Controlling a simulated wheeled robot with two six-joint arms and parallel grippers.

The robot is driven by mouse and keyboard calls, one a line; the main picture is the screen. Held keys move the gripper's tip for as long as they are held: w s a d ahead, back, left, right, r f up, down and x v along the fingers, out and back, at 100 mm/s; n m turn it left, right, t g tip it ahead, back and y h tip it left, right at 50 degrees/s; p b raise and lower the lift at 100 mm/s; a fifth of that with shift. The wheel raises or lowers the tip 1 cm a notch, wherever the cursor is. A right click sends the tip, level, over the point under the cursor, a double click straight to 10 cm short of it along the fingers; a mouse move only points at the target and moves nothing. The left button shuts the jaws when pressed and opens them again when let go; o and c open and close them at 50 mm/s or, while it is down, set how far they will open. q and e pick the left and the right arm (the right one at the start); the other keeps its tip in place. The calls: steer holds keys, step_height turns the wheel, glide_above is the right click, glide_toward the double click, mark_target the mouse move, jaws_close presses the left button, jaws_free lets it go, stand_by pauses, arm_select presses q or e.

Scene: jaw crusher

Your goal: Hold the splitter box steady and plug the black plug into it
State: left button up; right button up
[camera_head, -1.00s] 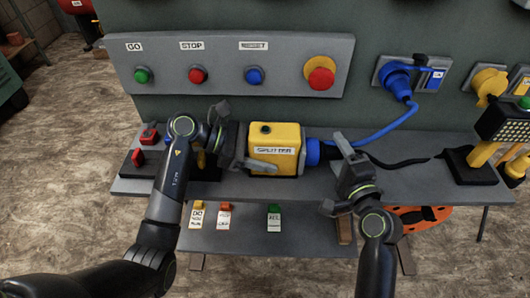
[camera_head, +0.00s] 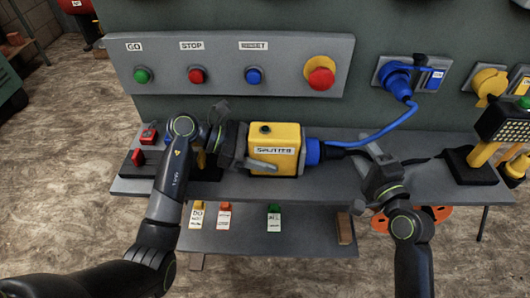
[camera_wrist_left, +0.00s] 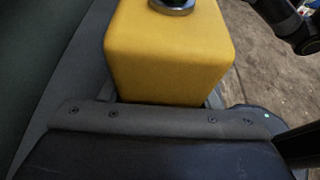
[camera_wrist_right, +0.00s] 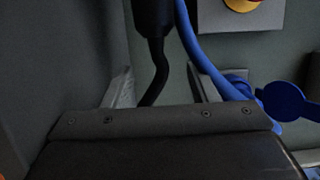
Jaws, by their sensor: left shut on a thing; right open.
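The yellow splitter box (camera_head: 276,140) is on the grey shelf, its label facing front. My left gripper (camera_head: 243,141) is shut on its left side; the yellow box also fills the left wrist view (camera_wrist_left: 168,50). A blue connector (camera_head: 313,152) is at the box's right side. The black plug (camera_head: 338,153) is close beside this connector; I cannot tell how far it is inserted. In the right wrist view, the black plug (camera_wrist_right: 152,15) is at the top, beyond the fingers, its black cable trailing between them. My right gripper (camera_head: 367,181) is open, to the right of the plug.
A blue cable (camera_head: 375,133) runs up to the blue wall socket (camera_head: 396,76). A panel with buttons (camera_head: 225,90) is behind the box. A work lamp (camera_head: 500,130) stands at the right shelf end. Red switches (camera_head: 148,136) are left. Several tagged padlocks (camera_head: 197,212) lie below.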

steer(key=shift+d, duration=1.45)
arm_select(q)
steer(key=o, duration=1.5)
steer(key=v, duration=1.2)
steer(key=shift+s, duration=0.1)
